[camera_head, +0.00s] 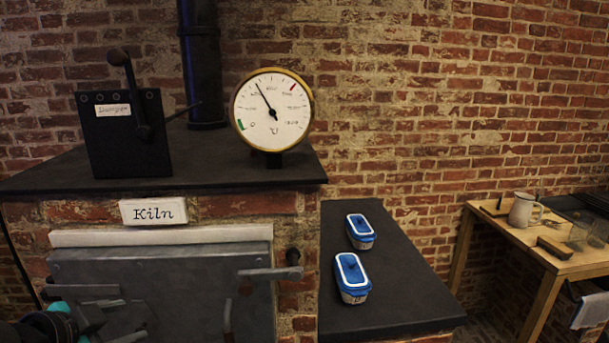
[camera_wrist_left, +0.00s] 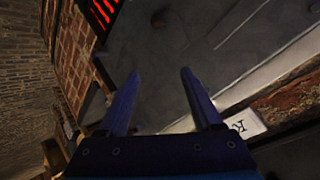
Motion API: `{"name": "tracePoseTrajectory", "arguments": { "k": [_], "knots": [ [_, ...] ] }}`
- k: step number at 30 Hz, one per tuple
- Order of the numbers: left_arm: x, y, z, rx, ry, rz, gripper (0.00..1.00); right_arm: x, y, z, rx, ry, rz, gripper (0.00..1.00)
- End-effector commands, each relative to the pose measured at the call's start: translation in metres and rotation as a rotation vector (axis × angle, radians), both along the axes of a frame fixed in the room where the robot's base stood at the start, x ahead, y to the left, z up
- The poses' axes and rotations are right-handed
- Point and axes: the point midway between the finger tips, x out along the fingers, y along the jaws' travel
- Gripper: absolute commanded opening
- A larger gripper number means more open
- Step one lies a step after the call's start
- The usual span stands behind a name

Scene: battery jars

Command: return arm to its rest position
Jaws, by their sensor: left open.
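My left gripper (camera_head: 128,318) is at the bottom left of the head view, in front of the grey kiln door (camera_head: 180,275). In the left wrist view the two fingers of my left gripper (camera_wrist_left: 161,74) are spread apart with nothing between them. The kiln door fills much of that view behind the fingers. My right gripper is in neither view.
The kiln door handle (camera_head: 270,273) sticks out at the door's right. Two blue-lidded jars, the far one (camera_head: 360,231) and the near one (camera_head: 352,278), stand on the dark side counter (camera_head: 415,290). A wooden table (camera_head: 535,235) stands at the right.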

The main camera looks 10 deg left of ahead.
Motion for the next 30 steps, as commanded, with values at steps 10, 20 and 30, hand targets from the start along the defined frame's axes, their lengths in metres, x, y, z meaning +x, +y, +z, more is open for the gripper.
{"name": "tracePoseTrajectory", "arguments": {
  "k": [10,20,30],
  "knots": [
    [-0.118,-0.125,-0.159,-0.259,0.452,0.274,0.66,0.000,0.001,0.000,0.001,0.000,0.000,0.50],
    [-0.163,-0.180,-0.223,-0.334,0.607,0.424,0.66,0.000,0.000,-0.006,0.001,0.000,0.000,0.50],
    [-0.165,-0.181,-0.343,-0.317,0.657,0.422,0.66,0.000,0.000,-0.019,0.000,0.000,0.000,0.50]
  ]
}}
